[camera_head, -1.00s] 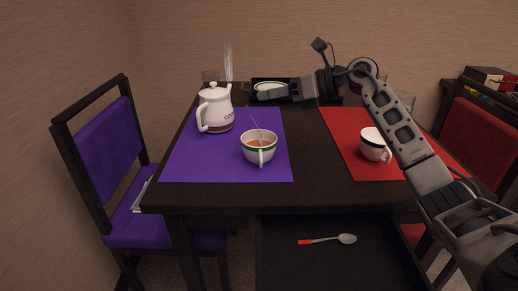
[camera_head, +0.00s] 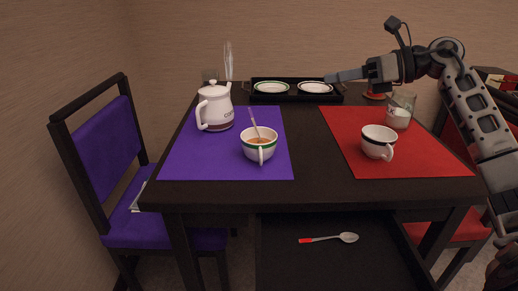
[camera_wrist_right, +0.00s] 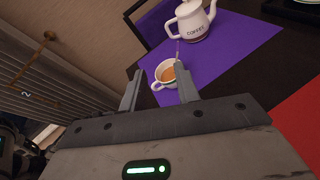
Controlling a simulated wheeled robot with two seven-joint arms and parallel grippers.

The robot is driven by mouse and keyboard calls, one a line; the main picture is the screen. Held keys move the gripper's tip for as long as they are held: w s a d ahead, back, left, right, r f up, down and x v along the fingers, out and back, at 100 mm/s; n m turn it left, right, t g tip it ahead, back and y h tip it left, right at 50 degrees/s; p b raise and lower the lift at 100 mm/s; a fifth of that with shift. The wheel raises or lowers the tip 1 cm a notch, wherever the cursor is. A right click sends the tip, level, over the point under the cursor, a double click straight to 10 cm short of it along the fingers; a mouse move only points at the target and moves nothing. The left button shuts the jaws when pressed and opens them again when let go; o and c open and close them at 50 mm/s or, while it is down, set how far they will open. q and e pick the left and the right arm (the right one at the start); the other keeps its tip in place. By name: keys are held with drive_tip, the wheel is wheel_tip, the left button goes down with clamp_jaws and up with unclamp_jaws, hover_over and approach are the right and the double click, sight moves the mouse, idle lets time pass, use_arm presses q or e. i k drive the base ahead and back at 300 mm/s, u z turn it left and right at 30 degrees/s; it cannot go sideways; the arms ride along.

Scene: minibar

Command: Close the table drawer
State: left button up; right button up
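The table drawer (camera_head: 285,262) is pulled out below the front edge of the dark table (camera_head: 330,190). A spoon with a red handle end (camera_head: 328,238) lies in it. My right gripper (camera_head: 328,78) is above the far part of the table, near the tray, well away from the drawer. In the right wrist view its two fingers (camera_wrist_right: 157,90) are apart with nothing held between them; the cup beyond shows past them. My left gripper is not in view.
A coffee pot (camera_head: 214,108) and a cup with a stirrer (camera_head: 259,144) stand on the purple mat (camera_head: 200,165). A white cup (camera_head: 378,142) and a glass (camera_head: 399,110) are on the red mat (camera_head: 345,130). A black tray (camera_head: 292,97) holds plates. A purple chair (camera_head: 105,145) stands left.

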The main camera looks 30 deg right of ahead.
sight(384, 257)
drive_tip(key=k, duration=2)
